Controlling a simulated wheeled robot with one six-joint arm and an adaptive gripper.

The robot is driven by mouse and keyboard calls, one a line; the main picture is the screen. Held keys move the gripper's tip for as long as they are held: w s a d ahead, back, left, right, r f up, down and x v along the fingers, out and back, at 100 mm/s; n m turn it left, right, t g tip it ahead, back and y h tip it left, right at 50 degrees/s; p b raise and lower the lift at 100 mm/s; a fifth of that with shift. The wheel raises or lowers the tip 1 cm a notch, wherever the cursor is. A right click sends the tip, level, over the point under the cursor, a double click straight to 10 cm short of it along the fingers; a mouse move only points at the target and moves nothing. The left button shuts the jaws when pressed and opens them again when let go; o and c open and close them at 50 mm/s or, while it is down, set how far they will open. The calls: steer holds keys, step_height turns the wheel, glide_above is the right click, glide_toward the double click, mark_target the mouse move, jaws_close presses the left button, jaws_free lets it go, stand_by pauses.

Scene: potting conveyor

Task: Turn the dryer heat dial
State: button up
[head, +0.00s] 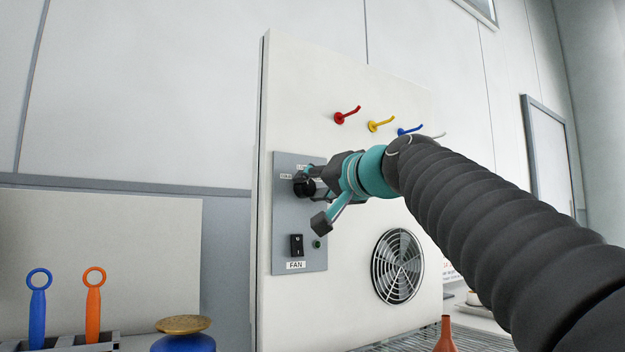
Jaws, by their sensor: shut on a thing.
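The dryer heat dial (302,187) is a black knob on the upper part of a grey control panel (285,240), with small labels around it that are too small to read fully. The panel is on the front of a white dryer board (340,85). My gripper (312,190) is at the dial and shut on it. The gripper and its linkage hide part of the dial and its labels. Below it on the same panel are a black switch (296,245) labelled FAN and a small green light (317,244).
Red (346,115), yellow (380,125) and blue (409,130) hooks stick out above my arm. A round fan grille (398,266) is at lower right. Blue (38,310) and orange (93,305) ring-handled tools stand in a rack at left. A blue pot (183,342) is nearby.

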steer(key=shift+m+p, duration=0.7)
steer(key=shift+m, duration=1.3)
steer(key=o, duration=1.1)
steer(key=shift+o, duration=0.2)
steer(key=v, duration=1.2)
